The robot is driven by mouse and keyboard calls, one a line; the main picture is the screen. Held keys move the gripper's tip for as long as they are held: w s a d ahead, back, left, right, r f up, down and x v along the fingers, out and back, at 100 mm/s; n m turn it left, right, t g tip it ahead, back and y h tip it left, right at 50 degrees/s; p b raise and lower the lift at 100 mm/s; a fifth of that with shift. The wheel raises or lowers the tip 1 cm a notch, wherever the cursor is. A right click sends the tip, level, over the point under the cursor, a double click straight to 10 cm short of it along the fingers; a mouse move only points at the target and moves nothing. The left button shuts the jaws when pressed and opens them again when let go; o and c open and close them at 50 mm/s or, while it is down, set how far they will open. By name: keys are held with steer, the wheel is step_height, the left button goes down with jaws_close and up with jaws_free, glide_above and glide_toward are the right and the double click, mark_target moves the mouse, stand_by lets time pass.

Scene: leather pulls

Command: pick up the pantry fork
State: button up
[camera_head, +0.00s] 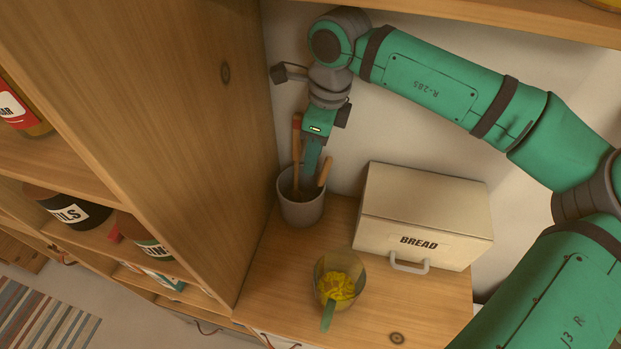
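A grey crock (301,211) stands on the wooden counter against the back corner. A tall wooden handle (297,140) and a shorter, tilted wooden handle (325,172) stick up out of it. Their lower ends are hidden inside the crock, so I cannot tell which one is the pantry fork. My gripper (312,163) points down above the crock's mouth, between the two handles in the picture. The fingers show as one narrow green shape, so their opening and any contact with a handle cannot be made out.
A cream bread box (425,207) stands right of the crock. A clear measuring cup (333,292) with yellow contents and a green handle stands in front. A wooden side panel (215,120) rises close on the left. A shelf edge (480,14) runs overhead.

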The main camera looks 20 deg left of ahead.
steer(key=f, duration=0.1)
glide_toward(311, 183)
steer(key=s+f, duration=0.2)
steer(key=s, duration=0.1)
steer(key=s+f, duration=0.1)
steer(key=shift+s+a+f, duration=0.3)
steer(key=shift+a+f, duration=0.05)
steer(key=shift+d, duration=0.2)
jaws_close()
steer(key=shift+a, duration=0.1)
jaws_free()
steer(key=shift+s+a, duration=0.15)
steer(key=shift+a, duration=0.05)
steer(key=shift+d+r, duration=0.1)
